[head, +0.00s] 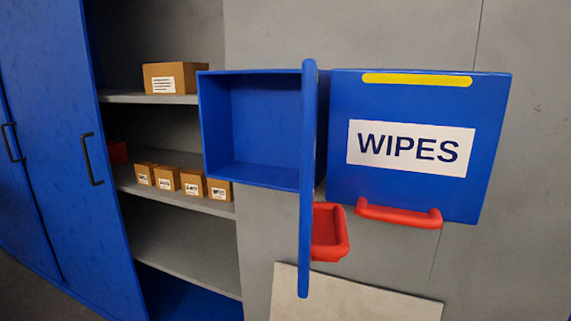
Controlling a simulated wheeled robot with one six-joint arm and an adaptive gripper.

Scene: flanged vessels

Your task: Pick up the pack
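No object marked as a pack can be made out. An open blue wall box (265,130) is in the middle of the head view, and the part of its inside that shows is empty. Its blue door (307,180) is swung open and seen nearly edge-on, with a red handle (330,235) at its lower part. To its right is a shut blue box (420,200) labelled WIPES, with a yellow strip on top and a red handle (398,215) below. My gripper is not in view.
An open cabinet at left has grey shelves (185,255). One brown carton (176,78) stands on the upper shelf, several small labelled cartons (192,181) on the middle one. Blue cabinet doors (60,190) are at far left. A pale flat panel (345,300) is at the bottom.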

